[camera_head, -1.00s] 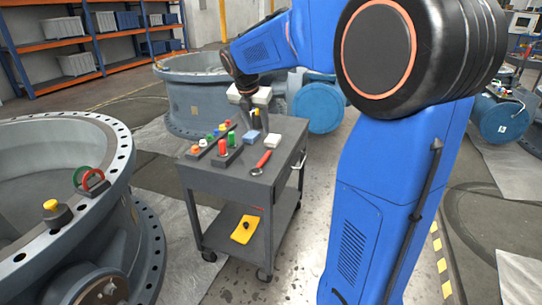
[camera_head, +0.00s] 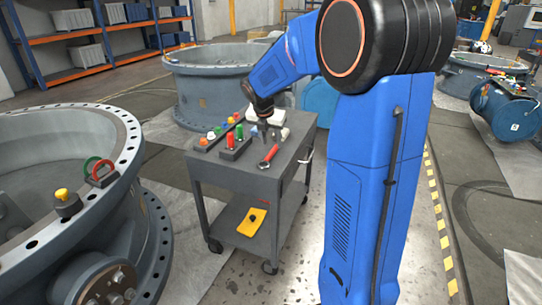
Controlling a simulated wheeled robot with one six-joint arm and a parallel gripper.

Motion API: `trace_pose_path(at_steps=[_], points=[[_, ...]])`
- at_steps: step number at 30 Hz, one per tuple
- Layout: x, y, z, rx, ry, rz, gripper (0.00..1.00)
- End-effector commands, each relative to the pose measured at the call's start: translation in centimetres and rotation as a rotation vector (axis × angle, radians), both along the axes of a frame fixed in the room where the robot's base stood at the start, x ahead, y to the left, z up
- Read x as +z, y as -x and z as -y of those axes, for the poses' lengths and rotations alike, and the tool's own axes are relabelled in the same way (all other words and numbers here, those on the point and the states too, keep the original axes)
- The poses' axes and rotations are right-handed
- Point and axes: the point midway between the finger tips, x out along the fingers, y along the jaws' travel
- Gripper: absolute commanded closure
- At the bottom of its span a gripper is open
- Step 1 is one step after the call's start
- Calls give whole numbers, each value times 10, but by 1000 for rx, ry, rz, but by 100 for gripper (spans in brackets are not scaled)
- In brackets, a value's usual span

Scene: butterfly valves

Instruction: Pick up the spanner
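The red spanner (camera_head: 269,156) lies on the grey top of the trolley (camera_head: 240,169), near its front right part. My gripper (camera_head: 270,134) points down over the trolley top, just behind the spanner in the picture. Its two dark fingers look apart, with nothing visible between them. The fingers and the spanner appear separate, but the exact height of the gripper above the top is hard to tell.
Red, green and other coloured pieces (camera_head: 230,138) stand on the trolley left of my gripper. A yellow item (camera_head: 251,222) lies on the lower shelf. A large flanged valve body (camera_head: 60,200) stands close on the left. Another valve body (camera_head: 210,85) stands behind.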

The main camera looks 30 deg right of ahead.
Motion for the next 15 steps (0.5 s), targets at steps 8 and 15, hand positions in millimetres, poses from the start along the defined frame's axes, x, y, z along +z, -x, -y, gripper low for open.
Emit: trace_pose_path(at_steps=[8, 15], points=[[-28, -12, 8, 0, 0, -4, 62], [-46, -17, 14, 0, 0, -1, 62]])
